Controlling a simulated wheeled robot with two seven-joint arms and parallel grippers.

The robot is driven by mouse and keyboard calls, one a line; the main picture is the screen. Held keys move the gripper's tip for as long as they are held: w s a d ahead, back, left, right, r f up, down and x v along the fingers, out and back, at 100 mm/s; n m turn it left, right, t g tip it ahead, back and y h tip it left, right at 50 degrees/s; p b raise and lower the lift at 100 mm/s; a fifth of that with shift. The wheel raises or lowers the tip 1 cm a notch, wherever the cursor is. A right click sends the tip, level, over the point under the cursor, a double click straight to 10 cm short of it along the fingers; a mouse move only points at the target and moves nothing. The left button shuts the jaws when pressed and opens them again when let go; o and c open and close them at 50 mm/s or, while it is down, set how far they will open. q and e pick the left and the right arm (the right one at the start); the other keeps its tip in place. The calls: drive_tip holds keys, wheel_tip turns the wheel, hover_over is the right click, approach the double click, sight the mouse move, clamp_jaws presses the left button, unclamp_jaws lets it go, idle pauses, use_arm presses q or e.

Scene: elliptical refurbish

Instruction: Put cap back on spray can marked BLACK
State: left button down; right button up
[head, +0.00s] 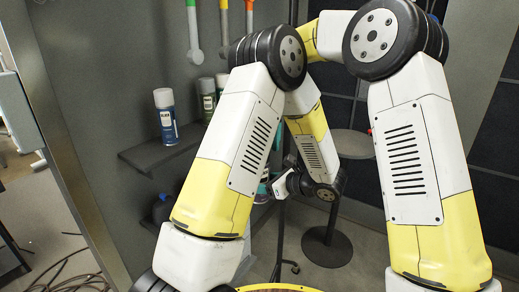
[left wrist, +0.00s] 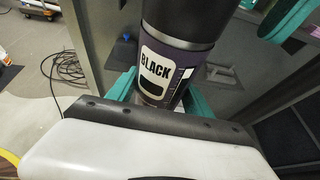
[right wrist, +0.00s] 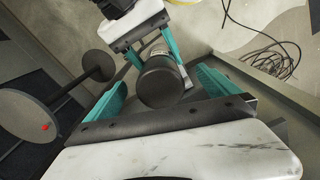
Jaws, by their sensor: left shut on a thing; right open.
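The spray can (left wrist: 172,65) has a purple label reading BLACK and a dark upper part in the left wrist view. My left gripper (left wrist: 163,92) is shut on its body, with a teal finger on each side. In the right wrist view the dark round end (right wrist: 160,82) of the can faces the camera. My right gripper (right wrist: 162,95) is open, its teal fingers on either side of that end with gaps. I cannot tell whether the dark end is a cap or how it sits. In the head view my arms hide most of this.
A can with a blue label (head: 165,118) stands on a grey wall shelf (head: 150,155), with green-labelled cans (head: 208,98) further back. A round stand (head: 352,143) bears a small red thing (right wrist: 45,127). Cables (right wrist: 270,55) lie on the floor.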

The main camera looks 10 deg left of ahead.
drive_tip(key=shift+r, duration=3.4)
